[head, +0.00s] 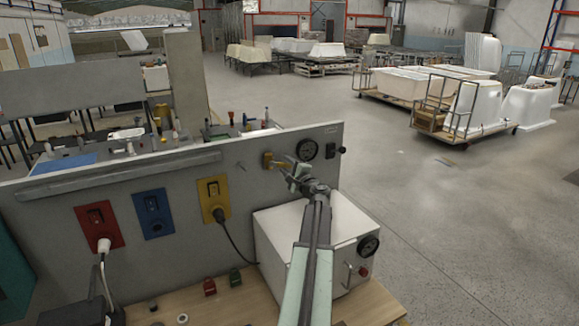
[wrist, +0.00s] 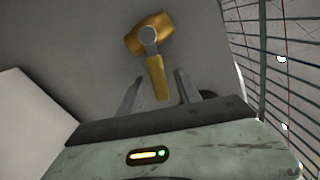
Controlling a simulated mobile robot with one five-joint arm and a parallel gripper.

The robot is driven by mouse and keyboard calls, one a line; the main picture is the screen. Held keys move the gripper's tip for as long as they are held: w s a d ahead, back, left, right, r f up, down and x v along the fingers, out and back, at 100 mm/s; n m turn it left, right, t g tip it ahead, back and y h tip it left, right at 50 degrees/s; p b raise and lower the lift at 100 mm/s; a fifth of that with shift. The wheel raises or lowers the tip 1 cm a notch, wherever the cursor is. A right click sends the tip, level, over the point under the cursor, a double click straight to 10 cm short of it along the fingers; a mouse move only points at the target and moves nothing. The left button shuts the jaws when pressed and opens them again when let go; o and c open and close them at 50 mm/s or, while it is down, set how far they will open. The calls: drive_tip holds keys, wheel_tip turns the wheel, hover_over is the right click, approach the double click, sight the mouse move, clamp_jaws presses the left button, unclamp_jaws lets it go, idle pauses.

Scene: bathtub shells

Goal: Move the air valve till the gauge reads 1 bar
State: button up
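The yellow air valve (head: 267,160) is on the upright grey panel, left of a round black gauge (head: 307,150). The gauge's reading is too small to make out. In the wrist view the valve's yellow body (wrist: 139,38) has a grey pivot and a yellow lever (wrist: 157,80) pointing down, slightly right. My gripper (head: 290,168) is at the panel by the valve. In the wrist view my gripper (wrist: 159,76) is open, one finger either side of the lever, with gaps showing on both sides. The lever's lower end is close to the gripper's dark edge.
Red, blue and yellow sockets (head: 216,200) are on the panel at left, two with cables plugged in. Open floor lies to the right.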

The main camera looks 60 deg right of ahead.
drive_tip(key=v, duration=0.7)
drive_tip(key=shift+s+a, duration=0.2)
drive_tip(key=shift+s, duration=0.15)
